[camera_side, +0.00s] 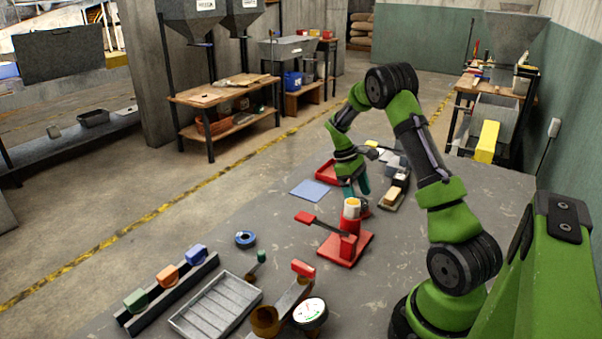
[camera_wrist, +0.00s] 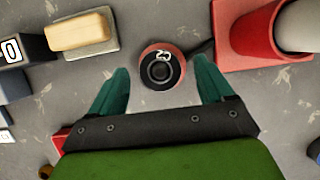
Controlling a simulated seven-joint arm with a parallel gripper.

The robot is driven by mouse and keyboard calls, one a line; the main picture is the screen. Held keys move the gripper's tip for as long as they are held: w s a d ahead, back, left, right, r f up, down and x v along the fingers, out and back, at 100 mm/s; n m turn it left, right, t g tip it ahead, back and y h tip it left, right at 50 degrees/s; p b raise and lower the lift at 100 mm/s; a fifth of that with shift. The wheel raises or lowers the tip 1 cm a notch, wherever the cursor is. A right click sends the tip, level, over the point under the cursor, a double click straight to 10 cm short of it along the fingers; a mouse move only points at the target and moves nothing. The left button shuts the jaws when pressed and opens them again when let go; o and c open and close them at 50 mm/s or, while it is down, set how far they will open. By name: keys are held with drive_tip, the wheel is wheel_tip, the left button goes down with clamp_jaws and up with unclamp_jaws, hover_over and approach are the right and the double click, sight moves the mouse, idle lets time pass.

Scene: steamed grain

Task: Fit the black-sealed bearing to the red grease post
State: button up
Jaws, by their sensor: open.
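The black-sealed bearing (camera_wrist: 161,68) appears to be the round piece on the table in the wrist view, with a reddish rim, a dark centre and a white "25". My gripper (camera_side: 356,191) is open and empty, pointing down. In the wrist view its teal fingers (camera_wrist: 160,78) stand apart on either side of the bearing. I cannot tell how far the fingertips are above the table. The red grease post (camera_side: 350,222), with a pale top, stands upright on a red base close beside; it also shows in the wrist view (camera_wrist: 262,35).
A tan block (camera_side: 393,196) on a grey base lies beyond the gripper, near a red tray (camera_side: 327,173) and a blue mat (camera_side: 310,190). A red-ended lever (camera_side: 306,218) sticks out from the post. A blue ring (camera_side: 246,239), a rack (camera_side: 168,291) and a grey tray (camera_side: 216,305) are nearer.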

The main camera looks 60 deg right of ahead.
drive_tip(key=v, duration=1.6)
drive_tip(key=shift+r, duration=0.25)
drive_tip(key=s+a+r+m+t, duration=0.2)
drive_tip(key=a+m+t, duration=0.4)
drive_tip(key=a, duration=1.2)
drive_tip(key=s+a+r+n+t+y, duration=0.1)
drive_tip(key=s+a+t, duration=0.2)
drive_tip(key=s+a, duration=0.2)
drive_tip(key=s+a+r+n+t+y, duration=0.1)
drive_tip(key=s+a, duration=0.4)
drive_tip(key=a, duration=0.5)
drive_tip(key=shift+s+a+r+t, duration=0.15)
drive_tip(key=shift+s+r+t, duration=0.1)
drive_tip(key=shift+r+t, duration=0.55)
